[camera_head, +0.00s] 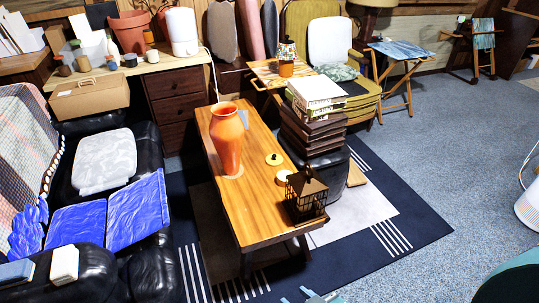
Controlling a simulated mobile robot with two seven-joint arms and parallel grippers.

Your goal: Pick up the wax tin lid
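Two small round yellow things lie on the wooden coffee table (256,215). One is a flat disc with a dark spot in its middle (273,159). The other is a small yellow round tin or lid (283,176), just in front of it and close to the lantern. I cannot tell for sure which is the wax tin lid. My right gripper (320,297) shows only in part at the bottom edge, well short of the table and apart from both; its finger gap is not clear. My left gripper is not in view.
An orange vase (227,140) stands on the table left of the discs. A dark lantern (306,196) stands at the table's right edge. Stacked boxes and books (314,125) rise behind it. A black sofa (95,270) is at left. Open floor lies to the right.

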